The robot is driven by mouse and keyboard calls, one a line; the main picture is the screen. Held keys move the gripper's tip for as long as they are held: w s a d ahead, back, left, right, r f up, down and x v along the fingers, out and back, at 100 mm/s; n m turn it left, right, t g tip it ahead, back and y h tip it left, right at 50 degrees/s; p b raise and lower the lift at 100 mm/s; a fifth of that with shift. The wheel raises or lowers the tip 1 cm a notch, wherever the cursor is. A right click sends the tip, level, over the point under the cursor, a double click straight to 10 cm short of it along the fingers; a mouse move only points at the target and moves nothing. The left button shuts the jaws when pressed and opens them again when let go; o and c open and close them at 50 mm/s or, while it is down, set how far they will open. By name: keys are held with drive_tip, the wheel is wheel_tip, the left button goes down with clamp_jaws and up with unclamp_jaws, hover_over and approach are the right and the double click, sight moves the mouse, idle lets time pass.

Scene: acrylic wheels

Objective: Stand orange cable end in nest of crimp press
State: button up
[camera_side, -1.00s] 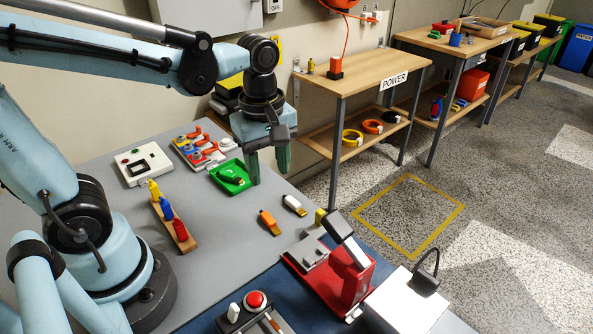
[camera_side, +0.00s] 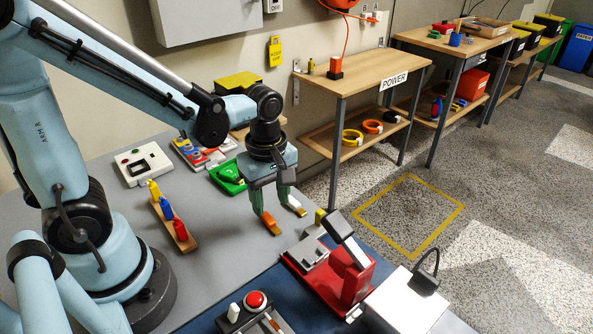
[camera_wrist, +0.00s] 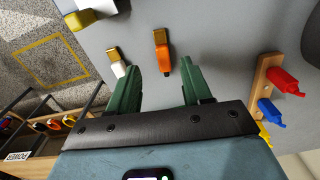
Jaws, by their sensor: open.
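The orange cable end (camera_side: 274,229) lies on the grey table, partly hidden behind a finger in the side view. In the wrist view the orange cable end (camera_wrist: 162,55) lies beyond and between the fingertips, with nothing gripping it. My gripper (camera_side: 270,208) is open above it, green fingers pointing down; it also shows in the wrist view (camera_wrist: 159,72). A white cable end (camera_side: 299,209) lies close by and shows beside the left finger in the wrist view (camera_wrist: 118,62). The red crimp press (camera_side: 340,285) stands at the front right; I cannot make out its nest clearly.
A wooden rack (camera_side: 176,226) holds yellow, blue and red pieces at the left. A green tray (camera_side: 225,178) sits behind my gripper. A red-button box (camera_side: 250,305) is at the front. Bare table lies between rack and press.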

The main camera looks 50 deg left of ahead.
sight(270, 220)
drive_tip(key=shift+s+f, duration=0.2)
drive_tip(key=shift+f, duration=2.15)
drive_tip(key=shift+c, duration=0.5)
clamp_jaws()
